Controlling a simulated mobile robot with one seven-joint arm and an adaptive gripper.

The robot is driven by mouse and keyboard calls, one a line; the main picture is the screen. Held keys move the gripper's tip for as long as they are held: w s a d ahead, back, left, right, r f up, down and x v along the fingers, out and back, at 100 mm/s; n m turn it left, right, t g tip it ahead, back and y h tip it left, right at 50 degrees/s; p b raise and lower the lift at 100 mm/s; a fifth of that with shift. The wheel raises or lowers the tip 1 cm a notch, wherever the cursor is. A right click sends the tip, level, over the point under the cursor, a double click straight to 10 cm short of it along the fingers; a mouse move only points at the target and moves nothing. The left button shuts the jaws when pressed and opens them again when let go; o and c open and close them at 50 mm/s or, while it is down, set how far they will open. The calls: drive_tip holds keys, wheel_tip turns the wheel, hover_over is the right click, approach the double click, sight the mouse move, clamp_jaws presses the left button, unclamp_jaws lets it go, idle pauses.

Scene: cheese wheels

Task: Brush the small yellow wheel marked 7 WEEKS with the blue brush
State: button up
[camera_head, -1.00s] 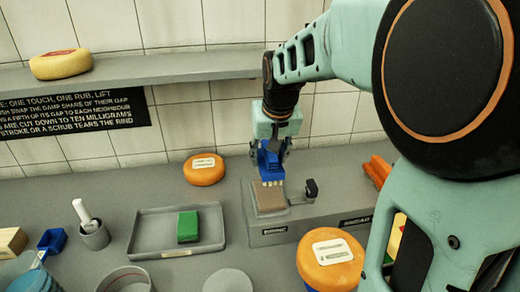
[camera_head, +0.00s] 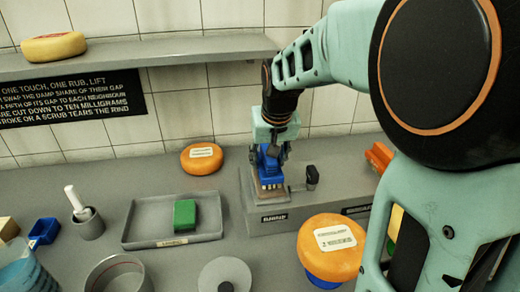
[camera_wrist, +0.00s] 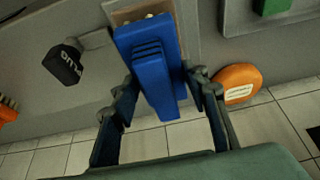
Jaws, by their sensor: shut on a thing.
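My gripper (camera_head: 271,150) is shut on the blue brush (camera_head: 269,173), holding it bristles down. The brush is over the brown pad (camera_head: 253,192) of a grey block; the bristles appear at or very near the pad, but I cannot tell if they touch. The wrist view shows the brush (camera_wrist: 150,65) between my fingers. A yellow wheel (camera_head: 55,47) lies on the shelf with no mark visible. An orange wheel (camera_head: 201,159) lies at the back of the counter. A larger orange wheel (camera_head: 330,250) sits on a blue support at front right. Their labels are unreadable.
A grey tray (camera_head: 143,228) with a green block (camera_head: 184,214) is left of the grey block (camera_head: 300,205). A small black-tipped lever (camera_head: 312,175) stands beside the pad. A pot (camera_head: 90,226), blue dish (camera_head: 44,232) and round containers (camera_head: 118,270) fill the front left.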

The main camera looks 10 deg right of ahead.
drive_tip(key=shift+f+b, duration=0.45)
drive_tip(key=shift+f, duration=0.1)
idle(1.7)
drive_tip(key=shift+r, duration=0.1)
drive_tip(key=shift+r+p, duration=2.65)
drive_tip(key=shift+r, duration=0.85)
drive_tip(key=shift+d, duration=0.1)
